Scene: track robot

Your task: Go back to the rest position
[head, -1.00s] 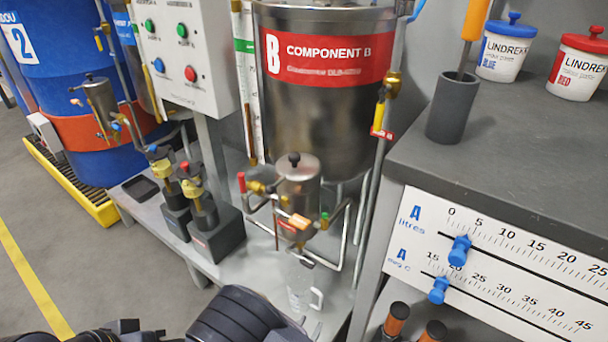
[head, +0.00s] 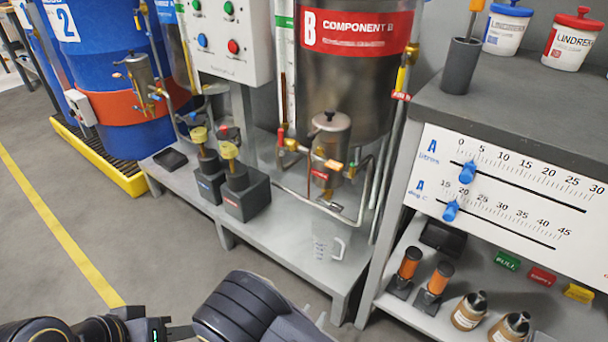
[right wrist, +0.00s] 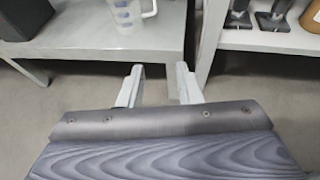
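My right arm (head: 255,310) shows at the bottom middle of the head view. In the right wrist view my right gripper (right wrist: 159,80) has its two pale fingers apart, with nothing between them but floor showing. It is in front of the low bench, apart from the clear measuring jug (right wrist: 128,12), which also shows in the head view (head: 328,242) on the bench under the small steel vessel (head: 328,145). Dark parts of my left arm (head: 65,332) show at the bottom left of the head view. The left fingers cannot be made out.
The low grey bench (head: 285,238) and the shelf unit (head: 500,100) with scales, bottles and orange-topped tools stand ahead. Blue drums (head: 100,70) stand in a yellow-edged spill tray (head: 125,183) at the left. The floor (head: 130,230) at front left is clear.

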